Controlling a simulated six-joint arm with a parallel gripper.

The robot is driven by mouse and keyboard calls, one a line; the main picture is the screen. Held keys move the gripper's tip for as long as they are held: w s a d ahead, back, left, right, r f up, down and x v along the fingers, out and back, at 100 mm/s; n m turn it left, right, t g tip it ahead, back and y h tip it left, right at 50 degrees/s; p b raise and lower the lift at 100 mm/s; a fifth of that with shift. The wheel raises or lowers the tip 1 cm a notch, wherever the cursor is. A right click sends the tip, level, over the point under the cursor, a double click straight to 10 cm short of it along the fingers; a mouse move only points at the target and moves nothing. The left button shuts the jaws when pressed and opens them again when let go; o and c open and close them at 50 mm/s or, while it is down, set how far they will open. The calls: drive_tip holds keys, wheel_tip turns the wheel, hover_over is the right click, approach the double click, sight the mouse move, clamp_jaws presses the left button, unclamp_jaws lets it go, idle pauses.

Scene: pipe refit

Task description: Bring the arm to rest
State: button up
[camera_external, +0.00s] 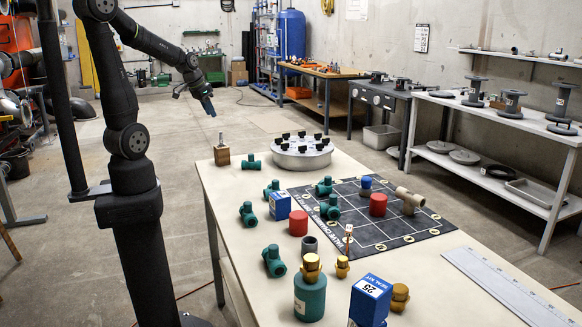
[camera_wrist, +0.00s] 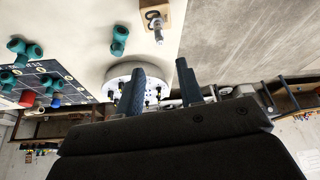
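My gripper (camera_external: 208,105) hangs in the air left of and above the table's far end in the outside view, clear of everything on the table. In the wrist view my gripper (camera_wrist: 160,90) shows two blue-grey fingers standing apart with nothing held between them. The white table (camera_external: 232,193) carries the parts below and to the right of my gripper. A round grey fixture (camera_external: 302,160) with black knobs stands at the table's far end; it also shows behind the fingers in the wrist view (camera_wrist: 117,73).
A wooden block (camera_external: 221,156) with a metal pin stands at the table's far left corner. Several teal pipe fittings (camera_external: 273,261) lie about a dark grid mat (camera_external: 400,235) with red, blue and grey pieces. A blue box (camera_external: 370,300) stands near the front. Open floor surrounds the table's left side.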

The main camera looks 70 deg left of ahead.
drive_tip(key=shift+s+r, duration=0.2)
drive_tip(key=shift+r, duration=0.3)
drive_tip(key=shift+f, duration=0.1)
drive_tip(key=x, duration=1.2)
idle(0.4)
